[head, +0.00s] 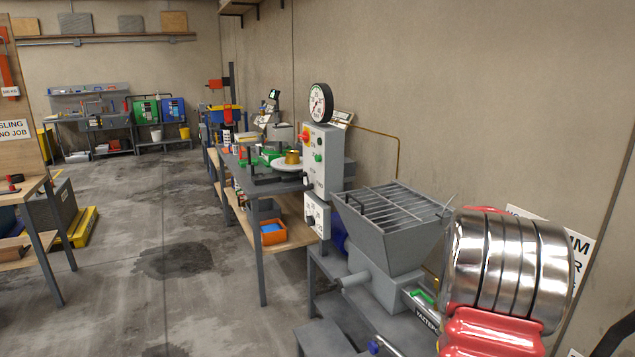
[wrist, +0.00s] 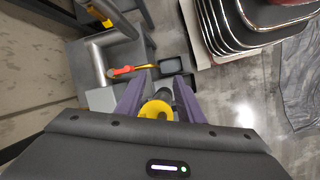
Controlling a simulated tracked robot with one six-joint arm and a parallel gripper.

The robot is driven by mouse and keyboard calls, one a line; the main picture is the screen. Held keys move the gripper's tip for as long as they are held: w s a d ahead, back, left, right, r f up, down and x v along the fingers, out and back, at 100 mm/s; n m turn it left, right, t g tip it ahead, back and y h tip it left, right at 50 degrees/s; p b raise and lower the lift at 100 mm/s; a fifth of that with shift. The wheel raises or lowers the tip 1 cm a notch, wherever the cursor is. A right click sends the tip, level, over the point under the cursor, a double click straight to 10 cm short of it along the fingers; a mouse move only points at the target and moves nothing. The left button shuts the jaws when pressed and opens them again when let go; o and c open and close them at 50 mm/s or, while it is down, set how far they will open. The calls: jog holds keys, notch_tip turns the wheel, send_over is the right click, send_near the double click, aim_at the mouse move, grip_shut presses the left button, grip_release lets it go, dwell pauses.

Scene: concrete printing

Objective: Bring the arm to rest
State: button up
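My gripper (wrist: 159,78) shows in the wrist view with two purple fingers set apart, and it looks open. A yellow ring-shaped part (wrist: 155,108) with a dark piece behind it shows between the fingers. I cannot tell its distance, and no finger clearly grips it. My gripper is not seen in the head view.
The grey hopper (head: 392,222) with a grate stands at lower right in the head view, beside a control box (head: 321,160). A shiny banded, red object (head: 505,265) is close at right. An orange bin (head: 270,235) sits under a bench. The floor (head: 165,240) at left centre is clear.

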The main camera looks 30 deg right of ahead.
jog(key=w+a+r+t+h, duration=0.1)
jog(key=w+a+r+t, duration=0.2)
jog(key=a, duration=0.8)
jog(key=w+a+r+t+h, duration=0.1)
jog(key=w+a+r, duration=0.3)
jog(key=a, duration=0.8)
jog(key=s+a+r+n+t+y, duration=0.1)
jog(key=s+a+r+n+t, duration=0.1)
jog(key=a, duration=0.9)
jog(key=s+a+r+n+t+y, duration=0.1)
jog(key=a+r+n+t, duration=0.2)
jog(key=a, duration=0.8)
jog(key=shift+s+a+r, duration=0.35)
jog(key=shift+s+r, duration=0.05)
jog(key=shift+r, duration=0.25)
jog(key=shift+w, duration=0.15)
jog(key=shift+c, duration=0.4)
